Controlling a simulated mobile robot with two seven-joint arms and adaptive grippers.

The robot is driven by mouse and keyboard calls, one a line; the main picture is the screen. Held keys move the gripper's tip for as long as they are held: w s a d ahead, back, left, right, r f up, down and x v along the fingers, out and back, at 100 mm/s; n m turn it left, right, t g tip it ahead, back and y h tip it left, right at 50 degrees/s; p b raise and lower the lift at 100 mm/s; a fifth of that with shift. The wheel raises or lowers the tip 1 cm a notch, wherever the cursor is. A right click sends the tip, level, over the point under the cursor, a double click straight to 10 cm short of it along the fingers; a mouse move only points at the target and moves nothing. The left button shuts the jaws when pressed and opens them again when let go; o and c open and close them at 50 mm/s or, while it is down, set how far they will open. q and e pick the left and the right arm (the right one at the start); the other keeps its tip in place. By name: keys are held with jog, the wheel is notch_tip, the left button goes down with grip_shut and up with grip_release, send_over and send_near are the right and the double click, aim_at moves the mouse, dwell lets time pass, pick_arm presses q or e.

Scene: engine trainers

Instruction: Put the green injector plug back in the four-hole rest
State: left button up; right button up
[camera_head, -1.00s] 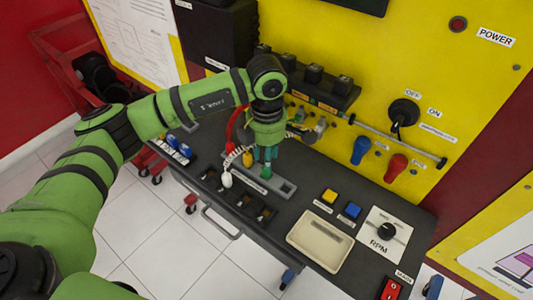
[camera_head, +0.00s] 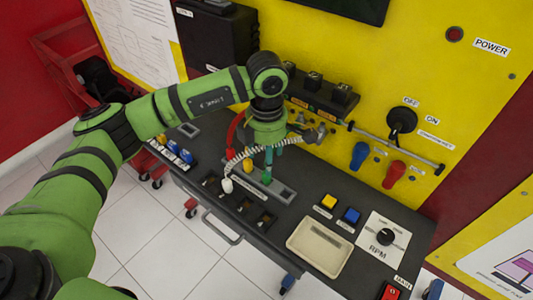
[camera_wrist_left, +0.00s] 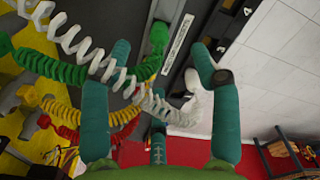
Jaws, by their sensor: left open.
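The green plug (camera_head: 267,177) stands upright in the grey slotted strip on the bench, which looks to be the rest (camera_head: 287,193); its holes are too small to count. My left gripper (camera_head: 269,156) is just above it. In the left wrist view the teal fingers (camera_wrist_left: 160,52) are spread apart, and the green plug (camera_wrist_left: 158,36) shows between and beyond their tips, with its green coiled cable leading left. I see nothing gripped. My right gripper is not in view.
A white plug (camera_head: 227,185) is by the row of dark sockets (camera_head: 246,205) in front of the strip; a yellow plug (camera_head: 247,165) is left of the green one. Coiled cables cross close to my fingers. A beige tray (camera_head: 320,247) lies to the right.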

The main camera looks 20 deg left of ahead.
pick_arm(q)
notch_tip(320, 180, up, 12)
dwell(0.4)
